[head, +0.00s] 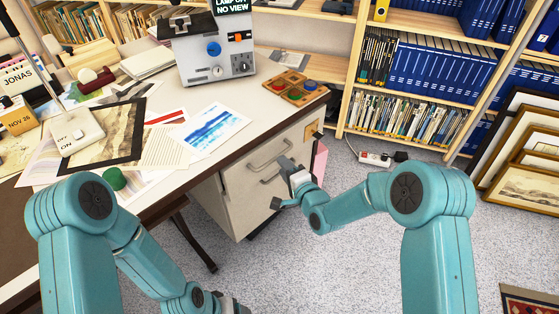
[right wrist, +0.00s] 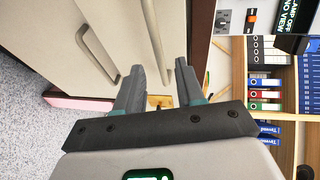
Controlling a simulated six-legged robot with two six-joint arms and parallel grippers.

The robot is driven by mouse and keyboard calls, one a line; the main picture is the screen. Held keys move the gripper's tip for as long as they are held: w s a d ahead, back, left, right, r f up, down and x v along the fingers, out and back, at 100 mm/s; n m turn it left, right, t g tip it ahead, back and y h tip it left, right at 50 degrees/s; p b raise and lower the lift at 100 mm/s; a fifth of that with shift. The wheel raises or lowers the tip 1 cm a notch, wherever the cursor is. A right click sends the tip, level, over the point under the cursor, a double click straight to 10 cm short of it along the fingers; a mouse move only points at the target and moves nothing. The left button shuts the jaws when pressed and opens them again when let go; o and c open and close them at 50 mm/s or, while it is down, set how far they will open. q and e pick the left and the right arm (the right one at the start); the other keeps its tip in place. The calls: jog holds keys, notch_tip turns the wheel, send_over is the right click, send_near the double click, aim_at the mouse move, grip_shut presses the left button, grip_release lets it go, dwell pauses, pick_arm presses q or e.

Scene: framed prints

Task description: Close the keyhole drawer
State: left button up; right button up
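The pale desk pedestal (head: 230,190) shows two drawer fronts with bar handles in the head view. The upper front (head: 290,138) carries a brass plate (head: 313,131) near its right end, probably the keyhole. In the right wrist view this brass plate (right wrist: 158,102) shows between my fingers, beside the upper handle (right wrist: 153,40); the lower handle (right wrist: 97,55) is to the left. I cannot tell how far the drawer stands out. My right gripper (head: 280,184) is open and empty, in front of the pedestal; its fingers (right wrist: 160,78) are apart. My left gripper (head: 226,304) is mostly cut off at the bottom edge.
The desktop (head: 180,100) holds prints, a lamp base (head: 75,132), a grey device (head: 212,50) and a tray of colored pieces (head: 297,88). A pink object (head: 319,160) stands beside the pedestal. A power strip (head: 375,159) and framed prints (head: 525,170) are at right. Carpet is clear in front.

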aim_at(268, 150)
pick_arm(q)
jog(key=shift+f, duration=0.25)
pick_arm(e)
jog(key=shift+x, duration=2.3)
grip_shut()
pick_arm(q)
jog(key=shift+f, duration=0.1)
pick_arm(e)
jog(key=shift+w+a+f+b, duration=0.1)
jog(key=shift+w+a+b, duration=0.3)
jog(key=shift+b, duration=0.3)
jog(key=shift+a+b+x, duration=0.25)
jog(key=shift+b+x, duration=0.35)
jog(key=shift+x, duration=0.5)
jog(key=shift+w+a+r, duration=0.15)
jog(key=shift+r, duration=0.1)
pick_arm(q)
jog(key=shift+w+a+f, duration=0.7)
jog(key=shift+a+f, duration=0.05)
jog(key=shift+f, duration=0.25)
pick_arm(e)
jog(key=shift+a+r, duration=0.1)
jog(key=shift+r, duration=0.15)
